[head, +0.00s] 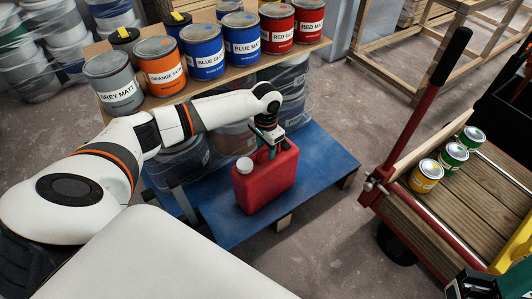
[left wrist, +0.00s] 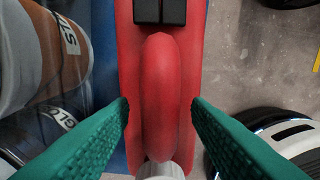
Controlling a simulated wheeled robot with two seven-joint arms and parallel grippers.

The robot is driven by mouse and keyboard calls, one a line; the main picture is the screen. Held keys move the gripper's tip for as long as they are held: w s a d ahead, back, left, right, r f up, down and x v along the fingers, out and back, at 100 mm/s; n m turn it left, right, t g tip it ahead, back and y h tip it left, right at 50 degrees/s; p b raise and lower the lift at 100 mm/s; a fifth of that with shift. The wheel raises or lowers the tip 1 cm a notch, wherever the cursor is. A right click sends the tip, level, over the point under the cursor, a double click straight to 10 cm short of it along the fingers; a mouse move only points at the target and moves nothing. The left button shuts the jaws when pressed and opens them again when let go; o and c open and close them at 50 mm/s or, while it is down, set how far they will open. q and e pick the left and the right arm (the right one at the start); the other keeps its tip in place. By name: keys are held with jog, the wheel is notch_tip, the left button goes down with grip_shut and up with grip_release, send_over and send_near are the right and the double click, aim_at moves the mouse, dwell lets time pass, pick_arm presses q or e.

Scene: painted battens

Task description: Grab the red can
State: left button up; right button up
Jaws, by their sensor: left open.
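The red can (head: 265,183) is a jerry can with a white cap, standing upright on a blue pallet (head: 228,232). My left gripper (head: 270,148) is over its top. In the left wrist view, the can's handle (left wrist: 160,95) runs between the open green fingers of my left gripper (left wrist: 160,103), with a gap on each side. The white cap (left wrist: 160,170) shows at the bottom of that view. A dark and green part at the head view's lower right corner looks like my right gripper (head: 498,283); its jaws are not clear.
Behind, a shelf board (head: 230,78) holds grey, orange, blue and red paint tins. Wrapped tins stand beneath it, close behind the can. At right, a wooden cart (head: 475,205) with a red handle bar (head: 412,120) carries yellow and green tins. Bare floor lies between pallet and cart.

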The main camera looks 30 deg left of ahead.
pick_arm(q)
jog(key=shift+c, duration=0.3)
grip_shut()
dwell(1.1)
jog(key=shift+r, duration=0.1)
